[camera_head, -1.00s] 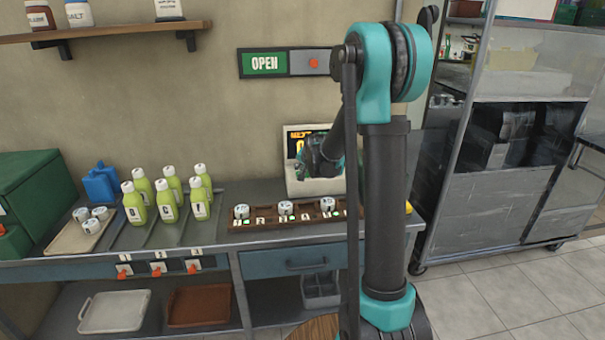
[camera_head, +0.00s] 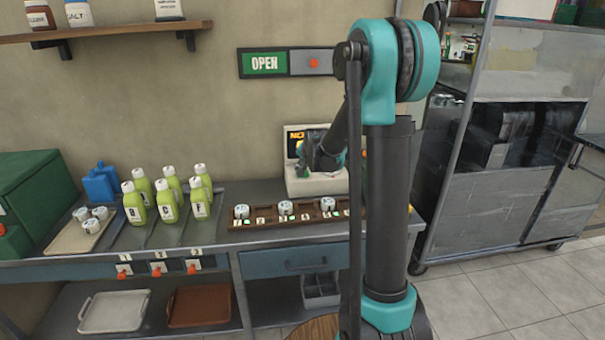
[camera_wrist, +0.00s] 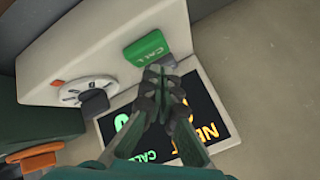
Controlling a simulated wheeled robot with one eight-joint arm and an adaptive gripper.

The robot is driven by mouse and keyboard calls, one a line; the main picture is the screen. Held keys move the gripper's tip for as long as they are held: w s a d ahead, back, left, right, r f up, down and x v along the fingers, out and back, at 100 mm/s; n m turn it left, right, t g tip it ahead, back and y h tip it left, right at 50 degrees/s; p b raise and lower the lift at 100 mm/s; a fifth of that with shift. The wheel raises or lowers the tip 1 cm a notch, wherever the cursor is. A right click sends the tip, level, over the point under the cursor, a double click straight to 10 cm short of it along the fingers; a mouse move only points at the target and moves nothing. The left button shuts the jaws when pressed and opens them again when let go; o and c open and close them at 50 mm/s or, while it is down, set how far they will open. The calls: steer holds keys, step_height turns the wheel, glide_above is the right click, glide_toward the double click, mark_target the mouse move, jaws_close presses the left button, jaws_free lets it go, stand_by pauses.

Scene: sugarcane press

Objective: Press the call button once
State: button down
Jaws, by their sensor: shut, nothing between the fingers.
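The green call button (camera_wrist: 144,48), marked CALL, is on a pale console (camera_wrist: 100,35) in the wrist view. The console also stands at the back of the counter in the head view (camera_head: 317,186), where my arm hides part of it and I cannot make out the button. My gripper (camera_wrist: 166,72) is shut and empty. Its fingertips are right beside the button's lower right edge in the wrist view; I cannot tell whether they touch it. In the head view my gripper (camera_head: 303,161) is in front of the console.
A lit display (camera_wrist: 185,125) lies behind my fingers, and a round dial (camera_wrist: 88,90) sits beside it. A brown rack (camera_head: 270,222) with white-lidded jars stands in front of the console. Several green bottles (camera_head: 166,202) stand to the left. An OPEN sign (camera_head: 263,63) hangs above.

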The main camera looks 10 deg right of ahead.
steer(key=shift+r, duration=2.55)
